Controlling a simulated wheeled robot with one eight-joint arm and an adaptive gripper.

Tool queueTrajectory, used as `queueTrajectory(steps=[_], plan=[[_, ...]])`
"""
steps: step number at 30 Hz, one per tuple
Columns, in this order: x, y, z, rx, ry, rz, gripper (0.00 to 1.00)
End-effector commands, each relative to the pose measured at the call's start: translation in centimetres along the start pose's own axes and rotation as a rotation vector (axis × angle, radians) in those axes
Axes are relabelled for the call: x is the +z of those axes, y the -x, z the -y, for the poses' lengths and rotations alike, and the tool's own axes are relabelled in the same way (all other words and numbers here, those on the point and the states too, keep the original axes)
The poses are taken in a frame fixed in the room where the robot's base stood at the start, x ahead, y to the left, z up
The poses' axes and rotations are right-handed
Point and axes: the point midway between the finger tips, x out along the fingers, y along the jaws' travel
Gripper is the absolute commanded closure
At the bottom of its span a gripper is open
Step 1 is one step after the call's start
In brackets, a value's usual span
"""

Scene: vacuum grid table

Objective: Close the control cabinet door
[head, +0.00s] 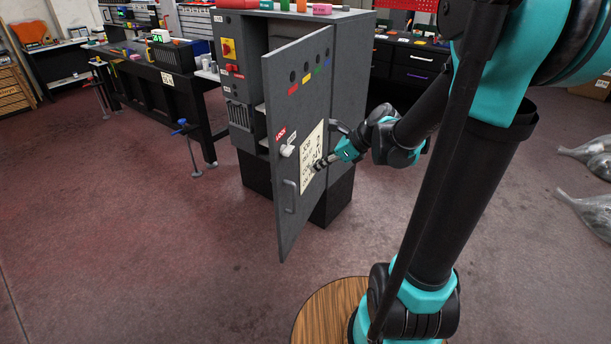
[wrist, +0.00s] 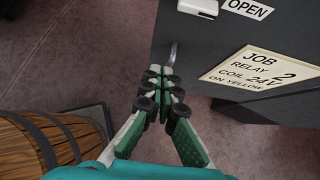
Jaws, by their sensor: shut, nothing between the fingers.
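The grey control cabinet (head: 239,100) stands in the middle of the head view. Its door (head: 300,110) stands open, swung out on its right edge, with the free left edge nearer me. The door's outer face carries a white latch knob (head: 288,150), a LOCK label, a pale job note (head: 311,160) and a grey pull handle (head: 289,197). My gripper (head: 316,166) is at the door's outer face, in front of the note. In the wrist view my gripper (wrist: 160,78) is shut and empty, its tips near the handle (wrist: 172,54). I cannot tell whether it touches the door.
A dark workbench (head: 150,85) with tools stands at the left, with a blue-handled clamp stand (head: 188,145) beside it. Several small items sit on the cabinet top, including a pink one (head: 322,9). Clear plastic bags (head: 590,195) lie at the far right. The floor left of the door is clear.

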Motion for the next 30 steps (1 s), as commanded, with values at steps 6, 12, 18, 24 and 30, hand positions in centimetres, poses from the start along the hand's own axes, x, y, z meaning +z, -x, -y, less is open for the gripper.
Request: queueTrajectory(steps=[6, 12, 18, 24, 30], plan=[[0.0, -3.1, 0.0, 0.002, 0.005, -0.001, 1.0], [0.0, -6.2, 0.0, 0.001, 0.007, -0.001, 1.0], [0.0, -9.0, 0.0, 0.0, 0.007, -0.002, 1.0], [1.8, -11.1, -0.1, 0.001, 0.006, -0.001, 1.0], [2.7, -12.0, 0.0, -0.001, 0.005, -0.002, 1.0]])
